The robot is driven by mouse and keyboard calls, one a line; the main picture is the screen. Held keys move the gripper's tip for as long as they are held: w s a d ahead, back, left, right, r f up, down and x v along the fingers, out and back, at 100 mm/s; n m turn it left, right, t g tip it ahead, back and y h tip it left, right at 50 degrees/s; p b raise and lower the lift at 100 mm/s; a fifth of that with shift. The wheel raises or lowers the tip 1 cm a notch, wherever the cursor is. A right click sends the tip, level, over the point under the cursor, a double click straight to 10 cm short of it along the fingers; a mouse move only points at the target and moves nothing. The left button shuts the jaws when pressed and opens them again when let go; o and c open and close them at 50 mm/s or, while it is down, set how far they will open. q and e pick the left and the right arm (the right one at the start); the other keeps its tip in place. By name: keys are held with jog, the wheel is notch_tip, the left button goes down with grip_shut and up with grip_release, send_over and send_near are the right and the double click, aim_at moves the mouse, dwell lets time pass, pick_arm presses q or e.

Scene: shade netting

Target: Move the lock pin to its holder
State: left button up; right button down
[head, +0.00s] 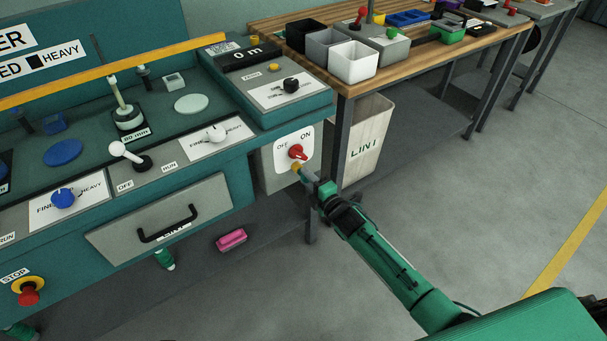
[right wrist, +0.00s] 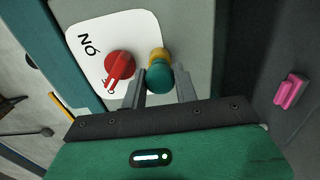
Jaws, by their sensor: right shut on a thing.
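The lock pin shows in the right wrist view as a teal rounded knob (right wrist: 160,77) with a yellow collar (right wrist: 159,55) behind it. In the head view only a small yellow part of the pin (head: 296,167) shows, just below the red rotary switch (head: 297,152). My right gripper (head: 304,174) is shut on the lock pin, with one finger on each side of the knob in the wrist view (right wrist: 161,88). The pin is close to the white OFF/ON plate; whether it sits in the panel is hidden. I cannot pick out its holder. My left gripper is not in view.
The teal machine's drawer (head: 160,220) and red stop button (head: 28,292) are at the left. A pink object (head: 231,240) lies below the machine. A wooden bench with bins (head: 354,62) and a LINT bin (head: 368,140) stand right of the panel. The floor at right is clear.

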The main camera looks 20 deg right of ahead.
jog(key=shift+s+d+p, duration=0.25)
jog(key=shift+s+p, duration=0.1)
jog(key=shift+s, duration=0.35)
jog(key=shift+p+v, duration=0.9)
jog(key=shift+v, duration=0.9)
jog(key=shift+p+v, duration=0.85)
jog(key=shift+v, duration=1.15)
jog(key=shift+r, duration=0.15)
